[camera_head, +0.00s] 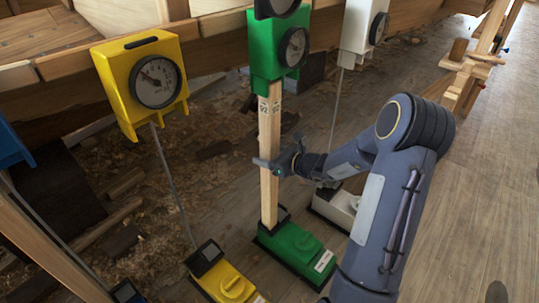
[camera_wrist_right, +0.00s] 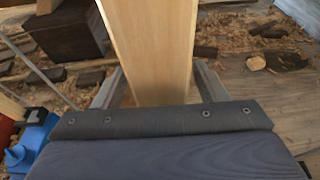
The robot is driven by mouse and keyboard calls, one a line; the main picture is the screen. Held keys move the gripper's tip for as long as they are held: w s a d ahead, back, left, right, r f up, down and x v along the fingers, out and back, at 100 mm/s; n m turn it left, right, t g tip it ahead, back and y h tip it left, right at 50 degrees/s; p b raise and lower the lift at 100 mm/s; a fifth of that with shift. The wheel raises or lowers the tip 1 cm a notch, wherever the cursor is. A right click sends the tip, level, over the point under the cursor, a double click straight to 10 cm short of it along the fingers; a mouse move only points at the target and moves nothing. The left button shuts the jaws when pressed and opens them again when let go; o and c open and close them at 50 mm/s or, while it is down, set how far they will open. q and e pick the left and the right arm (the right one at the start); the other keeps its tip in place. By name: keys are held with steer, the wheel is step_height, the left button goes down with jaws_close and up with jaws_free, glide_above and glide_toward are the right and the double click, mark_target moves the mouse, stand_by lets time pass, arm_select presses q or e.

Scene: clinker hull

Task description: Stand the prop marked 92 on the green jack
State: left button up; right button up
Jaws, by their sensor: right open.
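The prop marked 92 (camera_head: 268,150) is a pale wooden post standing upright in the head view. Its lower end is at the black seat of the green jack (camera_head: 297,250), and its upper end is just under the green gauge box (camera_head: 264,45). My right gripper (camera_head: 273,167) is around the middle of the prop, coming from the right. In the right wrist view the prop (camera_wrist_right: 152,50) lies between the two fingers, which are open with gaps beside it. Whether the foot is fully seated is too small to tell. My left gripper is not in view.
A yellow jack (camera_head: 228,284) and a yellow gauge box (camera_head: 142,80) are to the left. A white jack (camera_head: 338,206) and a white gauge box (camera_head: 357,25) are to the right, close to my right arm. Wood chips and offcuts litter the floor at left.

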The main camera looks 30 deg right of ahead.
steer(key=shift+s+f, duration=0.1)
steer(key=p+v, duration=0.2)
steer(key=v, duration=0.5)
steer(key=shift+s+r+p, duration=0.2)
steer(key=shift+s+p, duration=0.1)
steer(key=shift+p, duration=0.1)
steer(key=shift+d, duration=0.2)
steer(key=shift+s+d, duration=0.2)
steer(key=shift+s, duration=0.6)
steer(key=shift+s+d, duration=0.2)
steer(key=shift+s, duration=0.6)
steer(key=shift+s+d, duration=0.25)
steer(key=shift+s, duration=0.55)
steer(key=shift+s, duration=0.1)
